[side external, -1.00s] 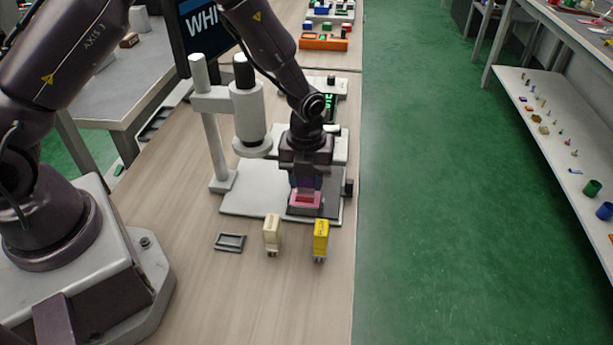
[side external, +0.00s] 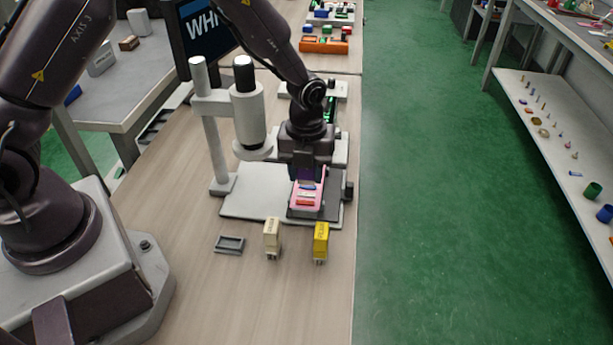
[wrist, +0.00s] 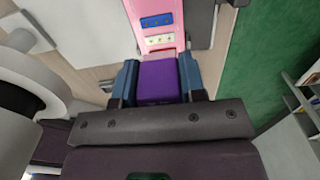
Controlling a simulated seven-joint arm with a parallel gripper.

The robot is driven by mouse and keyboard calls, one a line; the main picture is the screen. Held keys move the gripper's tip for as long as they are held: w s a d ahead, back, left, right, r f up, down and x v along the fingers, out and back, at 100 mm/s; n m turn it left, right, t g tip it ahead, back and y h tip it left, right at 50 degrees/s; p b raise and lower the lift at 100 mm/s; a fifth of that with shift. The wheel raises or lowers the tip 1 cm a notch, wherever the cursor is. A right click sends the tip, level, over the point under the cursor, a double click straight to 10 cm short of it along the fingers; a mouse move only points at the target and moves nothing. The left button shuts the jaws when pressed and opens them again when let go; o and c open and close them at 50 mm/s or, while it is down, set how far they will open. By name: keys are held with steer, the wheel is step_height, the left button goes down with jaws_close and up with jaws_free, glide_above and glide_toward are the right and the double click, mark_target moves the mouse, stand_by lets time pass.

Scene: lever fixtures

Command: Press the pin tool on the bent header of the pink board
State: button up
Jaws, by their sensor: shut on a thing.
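The pink board (side external: 318,201) lies on a dark plate on the light grey fixture base (side external: 245,204). It carries small coloured headers. The wrist view shows the pink board (wrist: 174,12) with a blue header (wrist: 157,21) and a pale header (wrist: 159,41) with coloured pins. I cannot tell which header is bent. My gripper (side external: 306,173) is above the far end of the board. In the wrist view my gripper (wrist: 158,79) is shut on a purple block, apparently the pin tool (wrist: 156,78). The tool's lower end is hidden, so contact with a header cannot be told.
A grey post with a white cylindrical head (side external: 249,120) stands left of my gripper. A cream block (side external: 272,237), a yellow block (side external: 321,241) and a small grey tray (side external: 229,244) stand in front of the base. The table's right edge is close to the fixture.

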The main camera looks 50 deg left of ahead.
steer(key=shift+r, duration=2.05)
steer(key=shift+r, duration=0.1)
